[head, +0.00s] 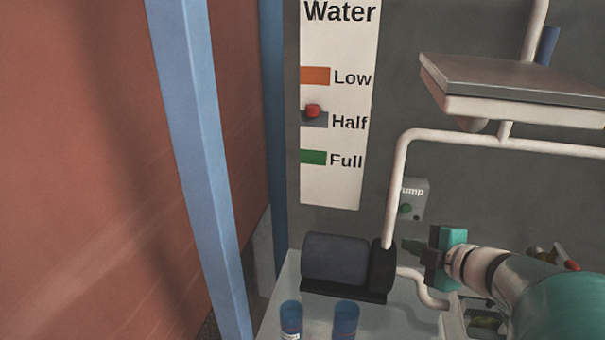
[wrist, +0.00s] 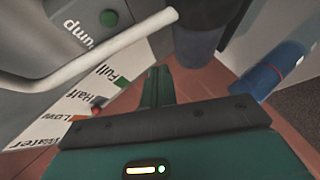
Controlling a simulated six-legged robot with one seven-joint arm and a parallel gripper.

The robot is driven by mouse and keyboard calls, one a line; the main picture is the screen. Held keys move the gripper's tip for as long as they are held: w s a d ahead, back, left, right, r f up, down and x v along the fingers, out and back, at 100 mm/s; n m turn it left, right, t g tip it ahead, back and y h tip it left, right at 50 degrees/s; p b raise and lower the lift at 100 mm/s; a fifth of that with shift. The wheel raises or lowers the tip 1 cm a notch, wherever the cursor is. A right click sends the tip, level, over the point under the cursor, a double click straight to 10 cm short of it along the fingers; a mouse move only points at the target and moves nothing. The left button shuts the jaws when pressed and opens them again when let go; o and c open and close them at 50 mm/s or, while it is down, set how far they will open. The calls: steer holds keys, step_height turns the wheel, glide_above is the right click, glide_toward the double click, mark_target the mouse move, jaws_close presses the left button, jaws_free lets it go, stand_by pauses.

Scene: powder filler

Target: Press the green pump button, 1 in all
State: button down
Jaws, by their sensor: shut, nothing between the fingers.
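The pump box (head: 418,196) is a grey box with "Pump" lettering on the dark wall, partly hidden by a white pipe in the head view. Its green pump button (head: 405,209) shows at its lower left. My gripper (head: 408,245) is a little below the button in the head picture, with a visible gap. Its fingers (wrist: 156,88) are together and empty in the wrist view.
A white pipe (head: 397,185) runs down left of the pump box. A dark motor (head: 337,260) and blue-capped containers (head: 346,318) stand on the table. The water panel (head: 340,185) has a red marker (head: 313,110) at Half. A tray (head: 510,80) hangs upper right.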

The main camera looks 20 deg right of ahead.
mark_target(406, 209)
steer(key=shift+w+d, duration=0.9)
steer(key=shift+w, duration=0.25)
steer(key=shift+w+d, duration=0.95)
steer(key=shift+w, duration=0.2)
steer(key=shift+w+d, duration=0.9)
steer(key=shift+w, duration=0.25)
steer(key=shift+w+d, duration=0.1)
steer(key=shift+w, duration=0.05)
steer(key=shift+w+d, duration=0.15)
steer(key=shift+w, duration=0.05)
steer(key=shift+w+d, duration=0.2)
steer(key=shift+w, duration=0.1)
stand_by(0.5)
steer(key=shift+s, duration=0.1)
steer(key=shift+s+a, duration=0.45)
steer(key=shift+s, duration=0.1)
